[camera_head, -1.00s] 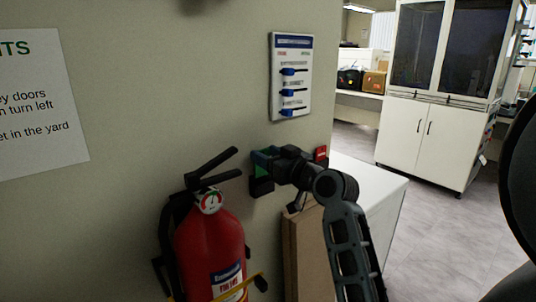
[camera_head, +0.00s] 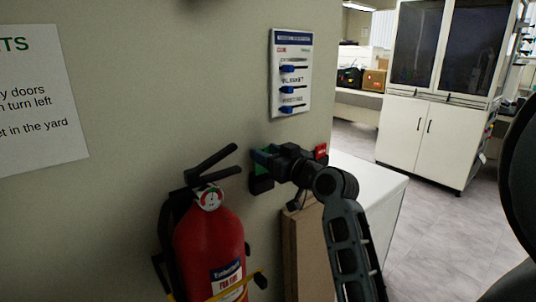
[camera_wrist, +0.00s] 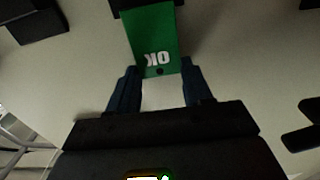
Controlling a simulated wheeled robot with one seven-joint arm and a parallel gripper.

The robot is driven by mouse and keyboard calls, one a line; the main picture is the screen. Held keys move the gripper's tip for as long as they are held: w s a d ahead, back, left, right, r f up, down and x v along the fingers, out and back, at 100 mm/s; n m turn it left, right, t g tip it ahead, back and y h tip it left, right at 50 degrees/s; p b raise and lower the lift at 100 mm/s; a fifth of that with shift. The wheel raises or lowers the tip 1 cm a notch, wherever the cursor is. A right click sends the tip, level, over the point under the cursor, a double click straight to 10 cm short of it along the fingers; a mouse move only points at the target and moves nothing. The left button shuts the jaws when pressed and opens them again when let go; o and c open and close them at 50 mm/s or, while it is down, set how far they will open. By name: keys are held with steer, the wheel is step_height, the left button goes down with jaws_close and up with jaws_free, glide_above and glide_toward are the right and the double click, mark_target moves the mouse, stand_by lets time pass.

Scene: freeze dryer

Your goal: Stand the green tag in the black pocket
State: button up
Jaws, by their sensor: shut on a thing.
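The green tag (camera_wrist: 154,32), with white "OK" lettering upside down in the wrist view, is held between the dark blue fingers of my gripper (camera_wrist: 160,72). Its far end meets the edge of a black pocket (camera_wrist: 135,5) at the top of that view. That end is hidden, so I cannot tell how deep it sits. In the head view the tag (camera_head: 263,170) shows as a small green patch at the wall, just above the black pocket (camera_head: 261,184). My gripper (camera_head: 264,159) is at the wall there and partly covers both.
A red fire extinguisher (camera_head: 209,245) hangs close at lower left. A board with blue sliders (camera_head: 291,75) is above my gripper. A red piece (camera_head: 320,152) is just right of it. A brown box (camera_head: 303,255) and white counter (camera_head: 370,190) are below right.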

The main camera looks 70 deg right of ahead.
steer(key=shift+f, duration=0.15)
steer(key=shift+f+b, duration=0.35)
steer(key=shift+b, duration=0.1)
steer(key=shift+f+b, duration=1.35)
steer(key=shift+f, duration=0.1)
stand_by(0.6)
steer(key=shift+f, duration=0.25)
steer(key=o, duration=1.1)
steer(key=shift+c, duration=0.2)
steer(key=shift+s, duration=0.1)
steer(key=shift+b+v, duration=0.55)
steer(key=shift+v, duration=2.4)
